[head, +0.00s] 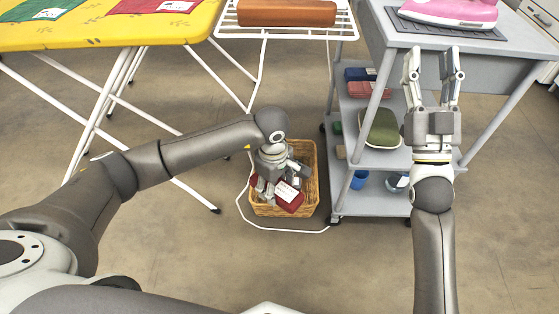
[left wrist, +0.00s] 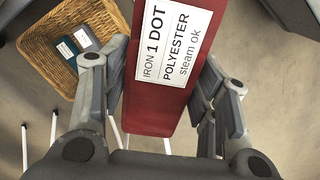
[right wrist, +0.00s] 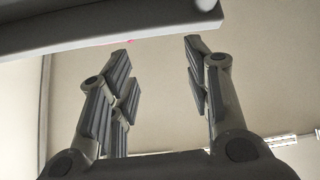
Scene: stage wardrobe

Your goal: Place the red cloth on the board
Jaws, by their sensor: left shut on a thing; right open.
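My left gripper (head: 272,186) is shut on a folded red cloth (head: 291,207) with a white label, at the wicker basket (head: 312,180) on the floor. In the left wrist view the red cloth (left wrist: 158,100) lies between the fingers; its label reads "IRON 1 DOT POLYESTER steam ok". The basket is behind it there, with small labelled items inside. The yellow board (head: 95,32) stands at upper left, carrying a green cloth (head: 38,9) and another red cloth (head: 150,5). My right gripper (head: 433,62) is open and empty by the grey cart; its fingers (right wrist: 160,65) are spread.
The grey cart (head: 380,158) holds a pink iron (head: 447,10) on top and folded cloths on its shelves. A white rack (head: 320,30) with an orange-brown roll (head: 287,12) adjoins the board. The front floor is clear.

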